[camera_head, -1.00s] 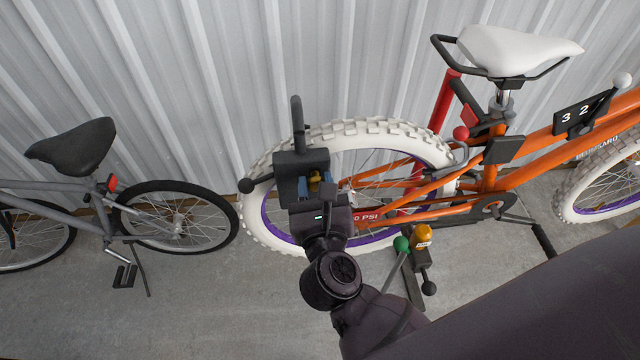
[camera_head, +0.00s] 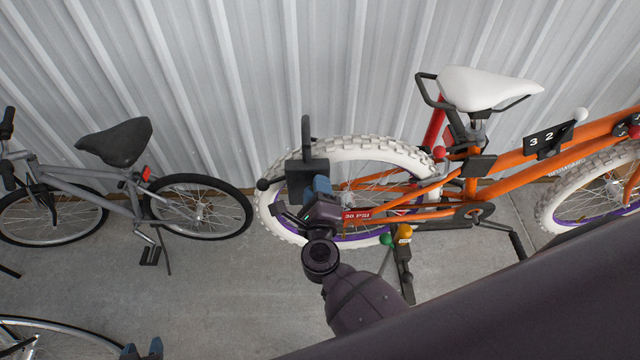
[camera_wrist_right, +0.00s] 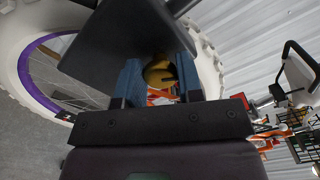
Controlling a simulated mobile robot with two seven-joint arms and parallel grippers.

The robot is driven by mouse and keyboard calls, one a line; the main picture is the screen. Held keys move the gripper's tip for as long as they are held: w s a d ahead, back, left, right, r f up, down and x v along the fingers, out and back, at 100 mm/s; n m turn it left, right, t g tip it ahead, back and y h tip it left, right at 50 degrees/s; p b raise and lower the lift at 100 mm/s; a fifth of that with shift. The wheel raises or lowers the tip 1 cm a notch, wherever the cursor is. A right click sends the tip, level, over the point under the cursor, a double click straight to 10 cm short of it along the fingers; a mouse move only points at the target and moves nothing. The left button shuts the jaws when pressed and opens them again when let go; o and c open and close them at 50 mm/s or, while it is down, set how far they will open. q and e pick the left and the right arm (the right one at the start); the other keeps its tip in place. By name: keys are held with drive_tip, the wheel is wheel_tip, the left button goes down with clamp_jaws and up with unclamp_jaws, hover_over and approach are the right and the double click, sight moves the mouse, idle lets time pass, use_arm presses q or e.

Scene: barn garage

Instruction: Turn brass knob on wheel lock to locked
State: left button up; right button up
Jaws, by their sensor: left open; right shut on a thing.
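The wheel lock is a black box (camera_head: 305,170) with a tall shackle, set at the white rear tire of the orange bicycle. My right gripper (camera_head: 322,186) is at its front, its blue fingers against the box. In the right wrist view, the right gripper (camera_wrist_right: 159,82) is shut on the round brass knob (camera_wrist_right: 158,70), with a blue finger on each side. The lock's black body (camera_wrist_right: 125,38) fills the top there. In the head view the fingers hide the knob. My left gripper (camera_head: 142,350) is open at the bottom left edge, away from the lock.
The orange bicycle (camera_head: 515,150) with a white saddle stands along the corrugated wall. A grey bicycle (camera_head: 110,195) stands to the left, and another wheel (camera_head: 50,322) shows at bottom left. A stand with green and yellow knobs (camera_head: 404,232) sits right of my right arm.

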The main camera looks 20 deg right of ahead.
use_arm(q)
wheel_tip(320, 180, up, 7)
drive_tip(key=w+p, duration=0.1)
drive_tip(key=p, duration=0.3)
drive_tip(key=shift+w+t+p, duration=0.3)
drive_tip(key=shift+w, duration=0.1)
use_arm(e)
drive_tip(key=shift+a+n, duration=0.1)
drive_tip(key=shift+n, duration=2.8)
use_arm(q)
drive_tip(key=shift+r, duration=0.1)
drive_tip(key=shift+s+f, duration=0.25)
drive_tip(key=shift+s, duration=0.1)
use_arm(e)
drive_tip(key=o, duration=0.9)
use_arm(q)
drive_tip(key=shift+w, duration=0.1)
use_arm(e)
drive_tip(key=shift+s+f, duration=0.1)
drive_tip(key=shift+s, duration=0.05)
